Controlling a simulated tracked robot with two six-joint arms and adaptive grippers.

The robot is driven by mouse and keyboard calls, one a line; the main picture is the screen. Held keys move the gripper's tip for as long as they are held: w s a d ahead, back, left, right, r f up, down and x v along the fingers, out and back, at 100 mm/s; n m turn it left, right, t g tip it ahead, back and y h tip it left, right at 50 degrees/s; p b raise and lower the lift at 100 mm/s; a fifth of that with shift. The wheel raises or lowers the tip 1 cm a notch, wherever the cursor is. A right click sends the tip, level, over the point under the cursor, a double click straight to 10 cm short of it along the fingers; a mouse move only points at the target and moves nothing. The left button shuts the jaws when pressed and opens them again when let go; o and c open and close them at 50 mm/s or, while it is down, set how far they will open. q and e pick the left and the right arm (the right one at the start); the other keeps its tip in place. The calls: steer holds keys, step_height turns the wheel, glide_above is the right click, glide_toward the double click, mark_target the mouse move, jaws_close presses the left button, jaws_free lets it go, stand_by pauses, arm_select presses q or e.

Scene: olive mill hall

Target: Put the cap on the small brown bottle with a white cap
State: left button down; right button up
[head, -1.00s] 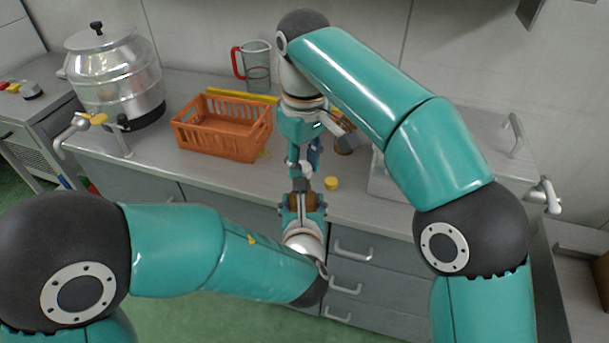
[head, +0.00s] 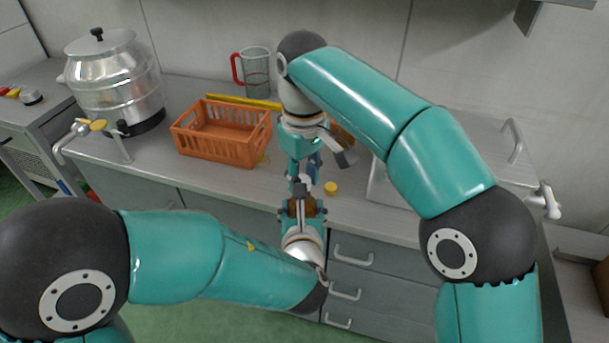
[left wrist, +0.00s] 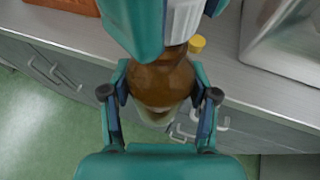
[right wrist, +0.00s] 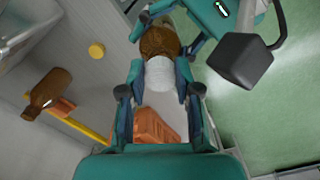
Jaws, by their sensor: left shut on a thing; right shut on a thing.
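The small brown bottle (left wrist: 162,82) is upright in my left gripper (head: 303,207), which is shut around its body above the counter's front edge. It also shows in the right wrist view (right wrist: 159,42). The white cap (left wrist: 184,18) is in my right gripper (head: 303,181), shut on it from above. In the right wrist view the cap (right wrist: 160,74) lines up with the bottle's neck and appears to meet it. The gripper fingers partly hide the cap, and I cannot tell whether it is seated.
A loose yellow cap (head: 331,188) lies on the counter, right of the grippers. An orange crate (head: 221,152), a red-handled jug (head: 256,72), a steel vessel (head: 115,85) and a metal tray (left wrist: 290,40) are around.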

steer(key=shift+f, duration=0.55)
